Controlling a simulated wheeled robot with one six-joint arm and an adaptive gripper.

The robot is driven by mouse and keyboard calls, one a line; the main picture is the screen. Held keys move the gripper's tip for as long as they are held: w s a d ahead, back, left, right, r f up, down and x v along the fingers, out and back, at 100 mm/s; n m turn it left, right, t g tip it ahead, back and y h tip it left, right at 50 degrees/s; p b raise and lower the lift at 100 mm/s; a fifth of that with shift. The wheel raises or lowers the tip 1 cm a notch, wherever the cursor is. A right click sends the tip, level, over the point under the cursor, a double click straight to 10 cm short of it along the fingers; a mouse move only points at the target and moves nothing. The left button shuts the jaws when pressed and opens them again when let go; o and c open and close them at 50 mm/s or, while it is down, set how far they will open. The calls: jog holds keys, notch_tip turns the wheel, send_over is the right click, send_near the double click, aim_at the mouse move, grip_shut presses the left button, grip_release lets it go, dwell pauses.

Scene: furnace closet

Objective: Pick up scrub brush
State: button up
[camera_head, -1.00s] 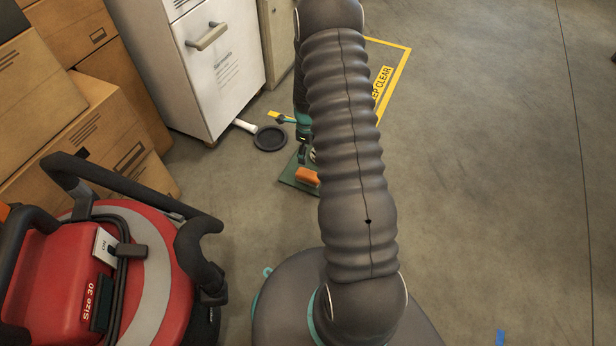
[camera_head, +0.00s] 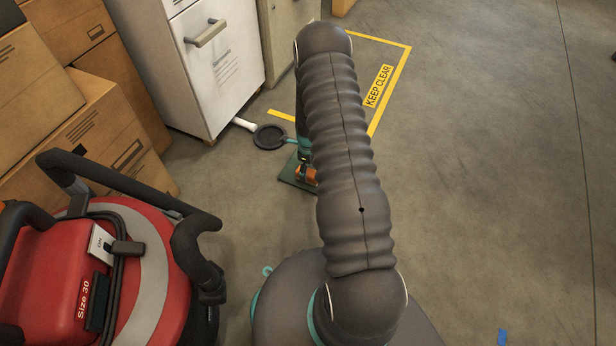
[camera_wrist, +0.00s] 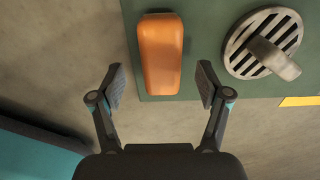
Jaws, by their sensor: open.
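An orange block-shaped thing, which I take for the scrub brush (camera_wrist: 161,55), lies on a dark green mat (camera_wrist: 205,22) in the wrist view. Its bristles do not show. My gripper (camera_wrist: 160,84) is open. Its two fingers stand apart to the left and right of the brush's near end, with bare space on both sides, and nothing is held. In the head view the brush (camera_head: 307,174) shows as a small orange patch on the mat (camera_head: 290,182). My arm hides part of it there.
A round slotted metal piece with a knob (camera_wrist: 262,45) sits on the mat right of the brush. A dark pan (camera_head: 269,136) lies by the white cabinet (camera_head: 205,65). A red machine (camera_head: 110,270) and cardboard boxes (camera_head: 85,125) fill the left.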

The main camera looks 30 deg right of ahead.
aim_at(308, 172)
notch_tip(308, 172, down, 4)
jog(key=shift+r, duration=0.15)
jog(key=shift+c, duration=0.2)
jog(key=c, duration=1.2)
jog(key=shift+r, duration=0.1)
notch_tip(308, 172, up, 4)
jog(key=shift+r, duration=0.1)
jog(key=s+d+r, duration=0.1)
jog(key=d+r, duration=0.1)
jog(key=d, duration=0.1)
jog(key=s+d+r, duration=0.2)
jog(key=d, duration=0.2)
jog(key=s+d+r+p, duration=0.1)
jog(key=d+r, duration=0.1)
jog(key=d, duration=0.2)
jog(key=shift+s+r, duration=0.25)
jog(key=shift+r, duration=0.1)
